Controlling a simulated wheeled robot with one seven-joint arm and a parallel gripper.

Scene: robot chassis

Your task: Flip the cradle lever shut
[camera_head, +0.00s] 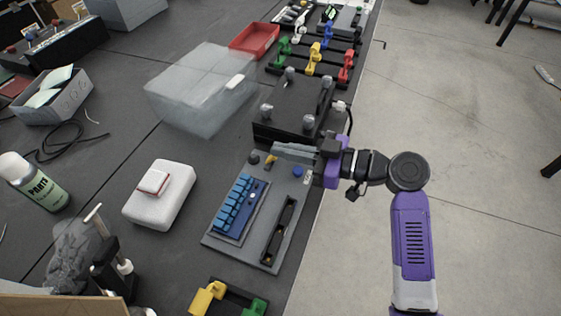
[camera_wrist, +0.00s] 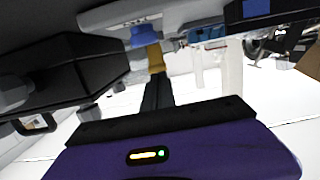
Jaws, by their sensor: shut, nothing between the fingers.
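A grey board (camera_head: 230,243) lies near the table edge with a black slotted cradle (camera_head: 283,230) on its right side. A small yellow lever-like part (camera_head: 270,162) stands at its far end, near a blue button (camera_head: 297,172). I cannot tell whether this is the cradle lever or its exact angle. My gripper (camera_head: 278,149) is shut and empty, reaching in from the right over the board's far end, close to the yellow part. In the wrist view the dark fingers (camera_wrist: 156,82) point at a yellow part (camera_wrist: 156,58), with the blue button (camera_wrist: 144,36) beyond; contact is unclear.
A black box with grey knobs (camera_head: 292,103) stands just behind my gripper. A blue connector block (camera_head: 240,205) sits on the board. A white block (camera_head: 158,195) and a clear bin (camera_head: 200,90) are to the left. Open floor lies right of the table.

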